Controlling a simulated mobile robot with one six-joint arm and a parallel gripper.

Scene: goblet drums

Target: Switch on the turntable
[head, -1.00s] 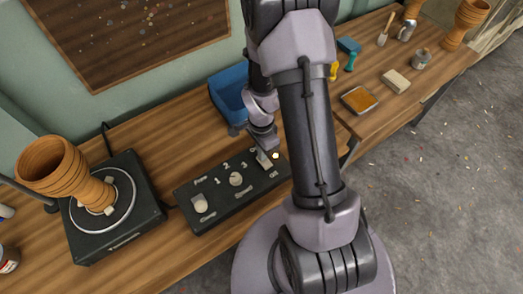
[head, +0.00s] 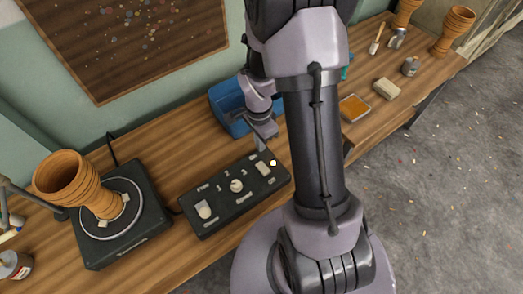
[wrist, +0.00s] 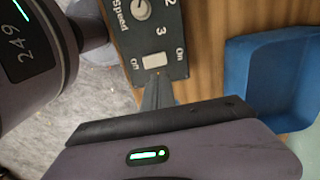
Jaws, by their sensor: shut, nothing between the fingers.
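The turntable (head: 146,240) is a dark square box with a round plate at the left of the bench in the head view. A tilted-looking orange-brown goblet drum (head: 78,186) stands on its plate. The black control box (head: 222,209) lies to its right, with a speed knob (head: 236,186) and a pale on/off switch (head: 263,168). A small lamp (head: 273,162) beside the switch looks bright. My gripper (head: 262,147) is shut and empty, just behind the switch. In the wrist view its closed fingers (wrist: 157,92) end close to the switch (wrist: 155,61); contact cannot be told.
A blue bin (head: 228,108) stands behind my gripper and shows at the right of the wrist view (wrist: 265,75). Further right along the bench are an orange-filled tray (head: 355,107), a pale block (head: 386,89) and more drums (head: 453,30). A cable runs behind the turntable.

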